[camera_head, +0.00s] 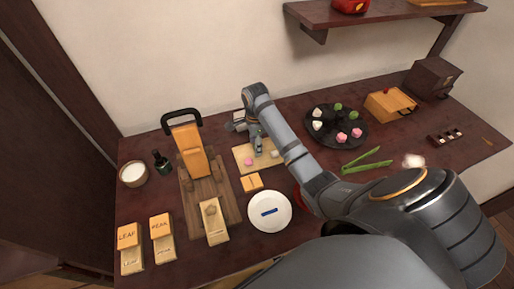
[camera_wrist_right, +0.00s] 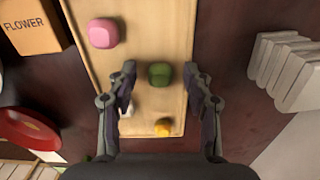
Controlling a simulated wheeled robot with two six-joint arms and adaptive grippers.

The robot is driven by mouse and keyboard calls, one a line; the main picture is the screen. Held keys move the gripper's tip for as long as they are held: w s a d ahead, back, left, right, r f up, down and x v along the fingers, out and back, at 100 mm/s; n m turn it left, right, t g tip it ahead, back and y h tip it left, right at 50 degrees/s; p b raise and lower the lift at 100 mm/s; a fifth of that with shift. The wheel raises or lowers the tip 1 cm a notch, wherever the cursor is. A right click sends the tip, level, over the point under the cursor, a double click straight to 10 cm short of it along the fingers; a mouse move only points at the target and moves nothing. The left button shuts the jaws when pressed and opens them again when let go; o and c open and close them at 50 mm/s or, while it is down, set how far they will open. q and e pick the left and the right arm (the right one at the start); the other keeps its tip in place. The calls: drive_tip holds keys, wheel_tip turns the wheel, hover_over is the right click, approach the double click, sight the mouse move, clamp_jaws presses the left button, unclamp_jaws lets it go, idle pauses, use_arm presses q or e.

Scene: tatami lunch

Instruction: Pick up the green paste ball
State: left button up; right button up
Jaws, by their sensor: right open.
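The green paste ball (camera_wrist_right: 159,75) sits on a light wooden board (camera_wrist_right: 145,50) in the right wrist view. My right gripper (camera_wrist_right: 160,78) is open, one finger on each side of the ball. I cannot tell if the fingers touch it. In the head view my right gripper (camera_head: 257,142) is over the board (camera_head: 242,154), and the arm hides that green ball. On the board are also a pink ball (camera_wrist_right: 103,33), a white ball (camera_wrist_right: 127,105) and a small yellow piece (camera_wrist_right: 162,127). My left gripper is not in view.
A dark round plate (camera_head: 324,126) holds white, green and pink balls. Green tongs (camera_head: 366,162) lie in front of it. A white plate (camera_head: 283,222), a wooden press (camera_head: 188,147) and a box marked FLOWER (camera_wrist_right: 32,27) stand near the board.

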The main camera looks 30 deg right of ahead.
drive_tip(key=c, duration=0.9)
drive_tip(key=shift+r, duration=0.1)
drive_tip(key=shift+r, duration=0.3)
wheel_tip(320, 180, up, 3)
drive_tip(key=shift+f, duration=0.1)
drive_tip(key=s+r+p, duration=0.3)
drive_tip(key=s, duration=0.1)
drive_tip(key=s+r+p, duration=0.3)
drive_tip(key=s, duration=0.2)
drive_tip(key=s+r+p, duration=0.3)
drive_tip(key=s, duration=0.2)
drive_tip(key=shift+a+r, duration=0.2)
